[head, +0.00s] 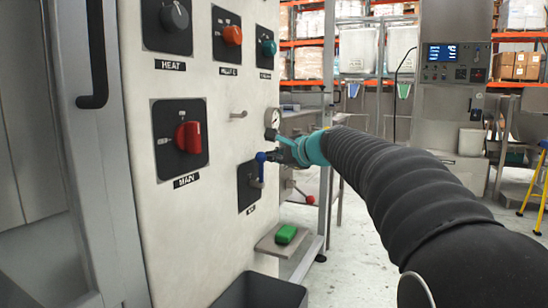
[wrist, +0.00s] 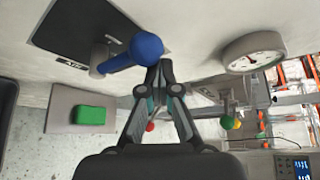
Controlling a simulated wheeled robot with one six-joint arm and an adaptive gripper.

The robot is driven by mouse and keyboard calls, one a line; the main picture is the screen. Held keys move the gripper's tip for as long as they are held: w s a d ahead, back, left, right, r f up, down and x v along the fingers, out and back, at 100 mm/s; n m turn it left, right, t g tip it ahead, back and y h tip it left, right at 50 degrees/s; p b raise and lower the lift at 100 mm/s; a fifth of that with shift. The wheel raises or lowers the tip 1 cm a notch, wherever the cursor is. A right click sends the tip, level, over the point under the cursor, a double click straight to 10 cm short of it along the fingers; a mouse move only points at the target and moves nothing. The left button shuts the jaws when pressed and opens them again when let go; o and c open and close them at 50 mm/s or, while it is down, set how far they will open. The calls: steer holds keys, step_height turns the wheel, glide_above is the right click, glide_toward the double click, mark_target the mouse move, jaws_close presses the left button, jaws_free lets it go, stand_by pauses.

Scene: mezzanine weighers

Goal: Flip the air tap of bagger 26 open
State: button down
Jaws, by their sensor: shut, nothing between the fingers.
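The air tap's blue lever (head: 260,158) sits on a dark plate (head: 246,192) low on the cream panel of the machine. In the wrist view the blue lever (wrist: 137,52) sticks out from a grey metal body, beside a label that seems to read AIR. My gripper (head: 274,150) is shut and empty, just right of the lever. In the wrist view the fingertips (wrist: 161,75) lie together close beside the lever's rounded blue end. I cannot tell whether they touch it. No bagger number is readable.
A red main knob (head: 188,136) and several smaller knobs are higher on the panel. A gauge (head: 272,118) and a metal peg (head: 239,114) are close by.

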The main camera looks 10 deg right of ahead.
steer(key=shift+s+a+r, duration=0.2)
steer(key=shift+a+r, duration=0.1)
steer(key=shift+d, duration=0.1)
steer(key=w+d+p, duration=0.2)
steer(key=w+d, duration=0.1)
steer(key=s+d+b, duration=0.1)
steer(key=s+d, duration=0.3)
steer(key=s, duration=0.4)
steer(key=shift+s+d+f+b, duration=0.35)
steer(key=shift+f+b, duration=0.05)
